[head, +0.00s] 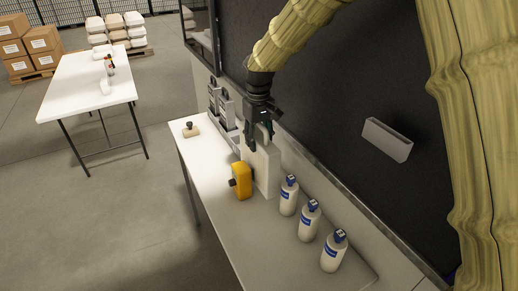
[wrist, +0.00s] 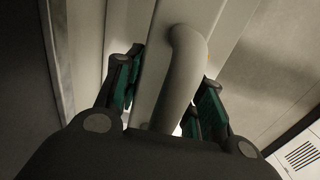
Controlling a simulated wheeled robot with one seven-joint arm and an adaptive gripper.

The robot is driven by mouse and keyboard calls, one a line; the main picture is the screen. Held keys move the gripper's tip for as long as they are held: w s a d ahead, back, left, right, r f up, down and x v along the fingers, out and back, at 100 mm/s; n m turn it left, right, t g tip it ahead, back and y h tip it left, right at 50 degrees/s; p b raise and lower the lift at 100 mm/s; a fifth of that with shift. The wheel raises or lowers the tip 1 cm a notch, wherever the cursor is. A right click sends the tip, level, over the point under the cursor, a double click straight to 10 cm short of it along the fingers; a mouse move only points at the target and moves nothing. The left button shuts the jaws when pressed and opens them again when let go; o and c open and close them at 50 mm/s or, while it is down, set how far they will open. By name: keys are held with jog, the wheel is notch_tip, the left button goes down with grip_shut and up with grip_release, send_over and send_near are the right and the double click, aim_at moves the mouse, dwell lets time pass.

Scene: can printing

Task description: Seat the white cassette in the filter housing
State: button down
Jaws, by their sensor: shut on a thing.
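My gripper (head: 259,132) is shut on a pale curved handle (wrist: 186,70). In the wrist view the green-padded fingers lie on either side of this handle, which joins a long pale body, apparently the white cassette (wrist: 150,75). In the head view a tall white box-shaped body (head: 264,170) stands upright directly below my gripper on the bench. I cannot tell there where the cassette ends and the filter housing begins, or how deep the cassette sits. A yellow block with a dark knob (head: 241,181) is beside the front of the white body.
Several white bottles with blue labels, one being the nearest bottle (head: 333,252), stand right of the white body. Grey handled units (head: 226,110) stand behind it at the left. A small knobbed block (head: 190,130) lies on the white bench (head: 215,165). A dark panel rises behind.

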jog(key=shift+w+f, duration=0.1)
jog(key=shift+f, duration=0.5)
notch_tip(320, 180, down, 4)
jog(key=shift+r+p, duration=0.1)
jog(key=shift+p, duration=0.45)
jog(key=c, duration=0.9)
grip_release()
jog(key=shift+f, duration=0.2)
jog(key=shift+r, duration=0.1)
